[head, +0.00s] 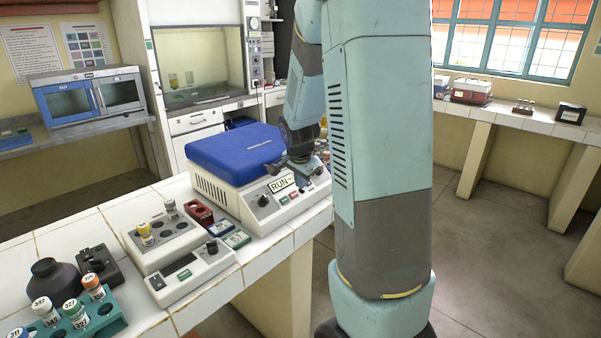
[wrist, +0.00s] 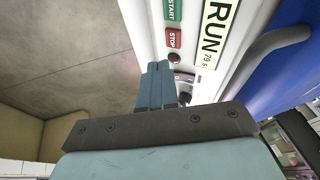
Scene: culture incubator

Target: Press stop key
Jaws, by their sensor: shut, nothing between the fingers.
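The stop key (wrist: 172,39) is a small red rectangle marked STOP on the white front panel of a blue-lidded machine (head: 236,150). In the wrist view it lies beside the green START key (wrist: 174,10). A small dark red round part (wrist: 174,58) is close to the stop key. My gripper (wrist: 157,66) is shut and empty, its blue fingertips pointing along the panel near the stop key, appearing apart from it. In the head view my gripper (head: 304,176) is at the panel's right part and partly hides it.
The machine's display (head: 281,184) reads RUN; in the wrist view the display (wrist: 214,34) also shows 79 s. A block heater (head: 164,240) and a teal vial rack (head: 100,318) stand to the left on the tiled bench. A handle (wrist: 278,42) runs near the blue lid.

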